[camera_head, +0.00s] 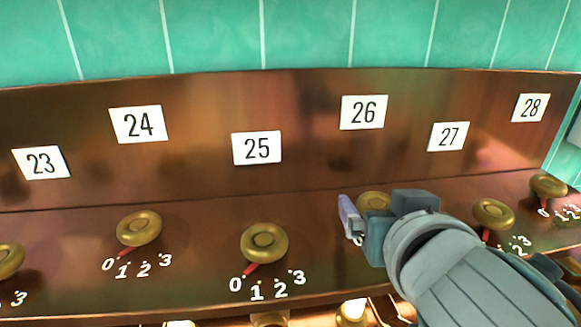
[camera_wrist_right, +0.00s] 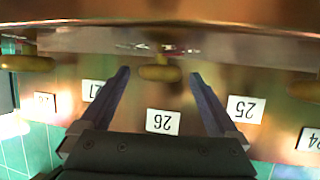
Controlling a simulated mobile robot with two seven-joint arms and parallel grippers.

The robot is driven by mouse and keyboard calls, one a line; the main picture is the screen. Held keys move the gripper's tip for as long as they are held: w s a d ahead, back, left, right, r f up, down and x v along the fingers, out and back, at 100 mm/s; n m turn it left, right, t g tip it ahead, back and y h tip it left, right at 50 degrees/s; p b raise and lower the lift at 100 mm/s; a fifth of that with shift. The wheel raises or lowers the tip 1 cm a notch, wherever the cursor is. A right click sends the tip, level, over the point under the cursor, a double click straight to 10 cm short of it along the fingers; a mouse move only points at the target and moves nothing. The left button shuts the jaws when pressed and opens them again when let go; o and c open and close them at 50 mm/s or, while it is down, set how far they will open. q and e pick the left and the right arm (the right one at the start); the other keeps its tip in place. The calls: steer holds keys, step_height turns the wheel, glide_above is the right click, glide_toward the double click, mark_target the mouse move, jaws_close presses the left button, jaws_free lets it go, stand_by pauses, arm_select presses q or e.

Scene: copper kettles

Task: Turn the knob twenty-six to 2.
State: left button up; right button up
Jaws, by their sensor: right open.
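Knob twenty-six (camera_head: 374,200) is a round brass knob on the copper ledge, below the white label 26 (camera_head: 363,112). In the head view my right gripper (camera_head: 362,222) covers much of it and hides its pointer and numbers. The right wrist view shows the knob (camera_wrist_right: 160,73) between the two spread fingers, with a visible gap on each side. A small reddish mark shows by the knob there, but its setting is too small to read. My right gripper is open and holds nothing. My left gripper is in neither view.
Knob twenty-five (camera_head: 264,243) stands to the left, its red pointer near 0. Knob twenty-seven (camera_head: 493,214) is to the right, close to my right forearm. Knob twenty-four (camera_head: 139,228) is farther left. The copper back panel (camera_head: 200,150) rises behind the knobs.

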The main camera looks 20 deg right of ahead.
steer(key=shift+a, duration=0.1)
steer(key=shift+s, duration=0.1)
steer(key=shift+c, duration=0.8)
steer(key=c, duration=1.2)
